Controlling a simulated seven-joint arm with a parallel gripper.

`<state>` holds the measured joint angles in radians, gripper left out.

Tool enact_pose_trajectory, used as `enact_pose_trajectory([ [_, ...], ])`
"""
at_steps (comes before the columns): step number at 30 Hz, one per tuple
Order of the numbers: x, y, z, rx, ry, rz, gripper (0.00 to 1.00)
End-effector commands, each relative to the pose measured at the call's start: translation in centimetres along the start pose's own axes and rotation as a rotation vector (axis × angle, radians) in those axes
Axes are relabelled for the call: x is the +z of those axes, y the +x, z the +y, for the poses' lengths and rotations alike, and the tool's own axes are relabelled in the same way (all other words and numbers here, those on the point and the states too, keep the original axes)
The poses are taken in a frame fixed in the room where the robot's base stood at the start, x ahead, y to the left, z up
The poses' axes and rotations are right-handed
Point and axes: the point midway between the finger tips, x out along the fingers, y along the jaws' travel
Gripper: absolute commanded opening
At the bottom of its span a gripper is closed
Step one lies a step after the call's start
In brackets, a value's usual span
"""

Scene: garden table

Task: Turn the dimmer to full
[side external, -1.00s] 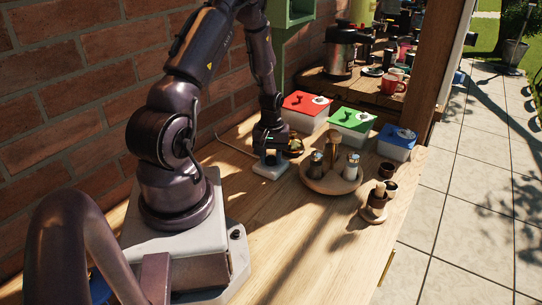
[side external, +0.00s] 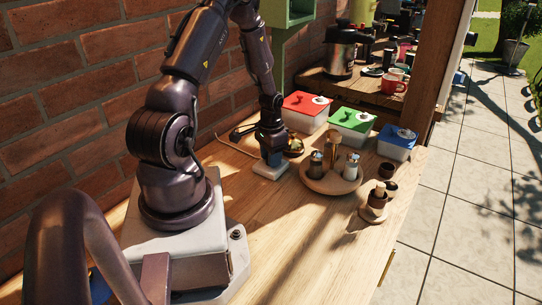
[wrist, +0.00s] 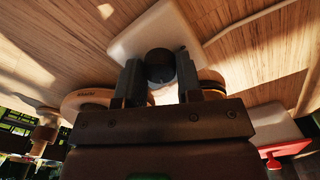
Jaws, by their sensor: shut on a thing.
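The dimmer is a white box (side external: 270,170) lying on the wooden table, with a dark round knob on top. In the wrist view the white box (wrist: 125,43) shows with the dark knob (wrist: 160,66) between my two fingers. My gripper (side external: 272,160) points down over the box, and in the wrist view my gripper (wrist: 160,75) is shut on the knob, one finger on each side. The side view hides the knob behind the fingers. I cannot make out a mark showing the knob's setting.
A round wooden tray (side external: 318,186) with shakers and a mill stands close to the right. A small bowl (side external: 294,147) sits just behind the gripper. Red (side external: 306,104), green (side external: 352,121) and blue (side external: 397,138) lidded boxes line the back. The front of the table is clear.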

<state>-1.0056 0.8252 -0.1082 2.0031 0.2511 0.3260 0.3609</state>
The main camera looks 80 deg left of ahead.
Motion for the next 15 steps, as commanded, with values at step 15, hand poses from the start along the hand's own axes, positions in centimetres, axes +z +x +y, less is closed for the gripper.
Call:
enact_pose_trajectory([
  [15,-0.03,-0.11,-0.06,-0.001,0.434,0.001,0.10],
])
